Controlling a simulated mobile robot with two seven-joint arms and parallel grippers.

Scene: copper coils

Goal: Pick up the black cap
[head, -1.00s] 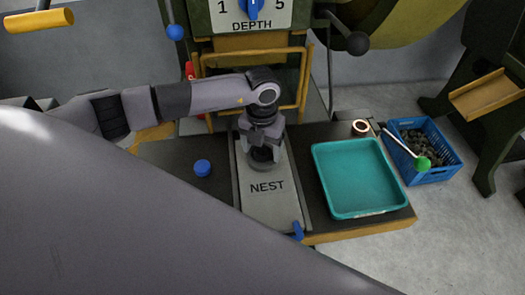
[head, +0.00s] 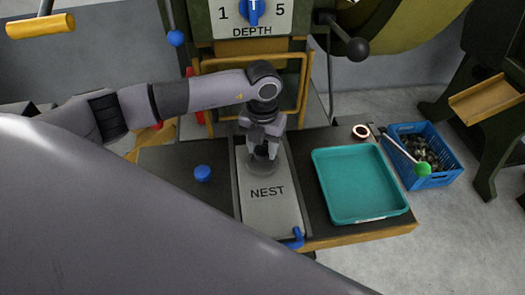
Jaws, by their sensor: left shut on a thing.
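My left gripper (head: 263,150) points down over the grey plate marked NEST (head: 270,210). Its jaws are shut on the black cap (head: 262,166), a dark round piece low at the fingertips and partly hidden by them. I cannot tell whether the cap touches the plate or hangs just above it. My right gripper is not in view.
A blue knob or cap (head: 203,173) is left of the plate. A teal tray (head: 360,212), empty, stands at the right with a copper coil (head: 361,132) behind it. A green-knobbed lever (head: 405,152) reaches over a blue crate (head: 443,172). A yellow frame (head: 300,95) stands behind my wrist.

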